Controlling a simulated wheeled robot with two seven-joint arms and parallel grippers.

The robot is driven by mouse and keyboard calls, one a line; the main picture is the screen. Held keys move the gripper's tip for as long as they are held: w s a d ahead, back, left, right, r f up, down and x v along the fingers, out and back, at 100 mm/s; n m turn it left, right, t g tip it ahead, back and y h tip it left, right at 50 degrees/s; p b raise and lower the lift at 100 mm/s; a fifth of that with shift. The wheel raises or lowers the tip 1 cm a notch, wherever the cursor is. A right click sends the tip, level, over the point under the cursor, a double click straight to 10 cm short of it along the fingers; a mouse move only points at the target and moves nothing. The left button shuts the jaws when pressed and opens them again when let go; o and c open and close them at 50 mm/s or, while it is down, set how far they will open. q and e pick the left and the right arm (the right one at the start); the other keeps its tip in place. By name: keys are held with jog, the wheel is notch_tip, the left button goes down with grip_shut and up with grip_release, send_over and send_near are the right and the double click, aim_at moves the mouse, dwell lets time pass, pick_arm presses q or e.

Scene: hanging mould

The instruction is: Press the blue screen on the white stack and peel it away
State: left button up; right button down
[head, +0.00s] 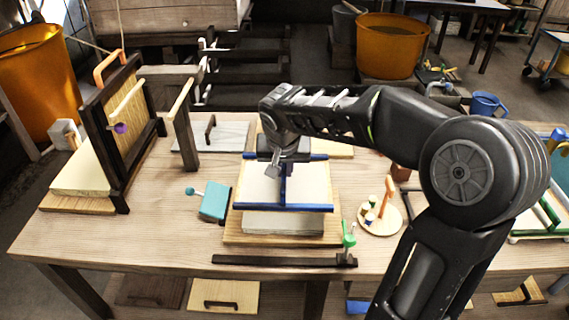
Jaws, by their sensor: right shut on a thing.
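The blue screen (262,207) has blue edge bars and a blue middle bar, with a pale sheet between them. It lies flat over the white stack (283,222), which stands on a wooden board (238,238) in the middle of the table. I cannot tell whether the screen touches the stack all over. My right gripper (285,165) comes down over the screen's middle and is shut on the screen's middle bar. Its fingertips are partly hidden by the wrist. My left gripper is not in view.
A dark upright frame (118,130) with an orange handle stands at the left. A teal block (214,203) lies left of the stack. A round tray (380,221) with small items is at its right. A dark bar (283,261) lies along the front edge, by a green clamp (348,238).

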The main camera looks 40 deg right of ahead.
jog(key=shift+f+b, duration=2.25)
jog(key=shift+f, duration=1.5)
jog(key=c, duration=2.1)
grip_release()
jog(key=shift+c, duration=0.2)
jog(key=shift+f+b, duration=0.85)
jog(key=shift+b, duration=0.1)
grip_shut()
jog(key=shift+s+f+b, duration=0.15)
jog(key=shift+f+b, duration=0.1)
jog(key=shift+b, duration=0.1)
jog(key=shift+r, duration=0.25)
jog(key=shift+w+r+p, duration=0.2)
jog(key=shift+r+p, duration=0.6)
jog(key=shift+r, duration=0.4)
